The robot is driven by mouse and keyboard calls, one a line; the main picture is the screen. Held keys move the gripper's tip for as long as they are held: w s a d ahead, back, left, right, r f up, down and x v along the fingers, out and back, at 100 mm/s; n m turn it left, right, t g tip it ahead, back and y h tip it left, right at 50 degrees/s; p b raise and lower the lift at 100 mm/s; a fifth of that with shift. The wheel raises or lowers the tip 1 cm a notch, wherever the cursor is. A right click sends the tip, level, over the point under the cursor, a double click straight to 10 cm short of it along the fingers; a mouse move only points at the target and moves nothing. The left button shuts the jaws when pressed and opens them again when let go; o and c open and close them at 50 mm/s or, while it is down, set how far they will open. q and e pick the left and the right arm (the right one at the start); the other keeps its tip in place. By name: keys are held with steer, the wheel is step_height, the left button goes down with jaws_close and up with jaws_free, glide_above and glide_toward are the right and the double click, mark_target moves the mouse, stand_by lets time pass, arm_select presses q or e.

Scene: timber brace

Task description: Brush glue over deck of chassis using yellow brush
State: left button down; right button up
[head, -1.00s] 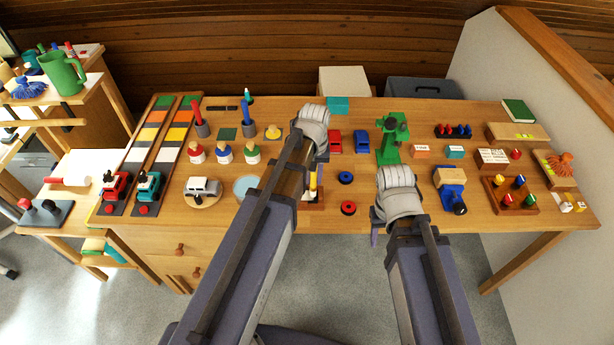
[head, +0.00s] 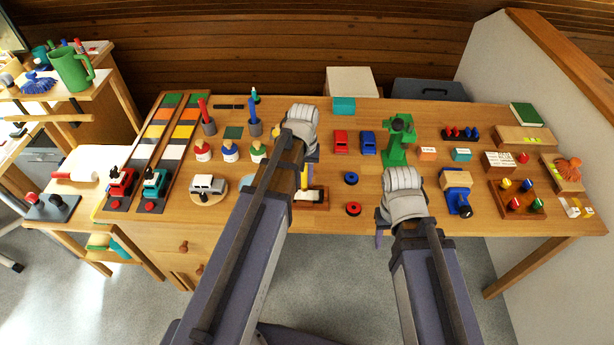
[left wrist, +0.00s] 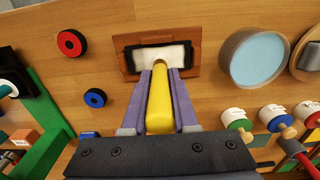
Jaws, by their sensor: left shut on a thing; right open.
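My left gripper (left wrist: 160,78) is shut on the yellow brush (left wrist: 171,108). In the left wrist view the brush's pale tip is over a brown wooden tray or block (left wrist: 193,58) with a white pad and a dark edge. I cannot tell whether the tip touches the pad. In the head view the yellow brush (head: 304,178) shows beside my left arm, at the same wooden piece (head: 318,197). My right gripper (head: 380,236) is open at the table's front edge, its fingers mostly hidden by its wrist. I cannot tell for certain which thing is the chassis.
A round dish with a light blue surface (left wrist: 258,58) is close beside the wooden piece. A red ring (head: 353,209) and a blue ring (head: 351,178) lie between my arms. A green stand (head: 398,145) is behind my right gripper. A white car (head: 207,184) stands left.

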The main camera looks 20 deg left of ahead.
arm_select(q)
steer(key=shift+s+a, duration=0.3)
steer(key=shift+a, duration=0.65)
steer(key=shift+s+a, duration=0.3)
steer(key=shift+a, duration=0.6)
steer(key=shift+d, duration=0.1)
steer(key=shift+w+d, duration=0.2)
steer(key=shift+d, duration=0.45)
steer(key=shift+w+d, duration=0.25)
steer(key=shift+d, duration=0.35)
steer(key=shift+w+d, duration=0.2)
steer(key=shift+d, duration=0.45)
steer(key=shift+w+d, duration=0.3)
steer(key=shift+d, duration=0.7)
steer(key=shift+w+d, duration=0.25)
steer(key=shift+d, duration=0.7)
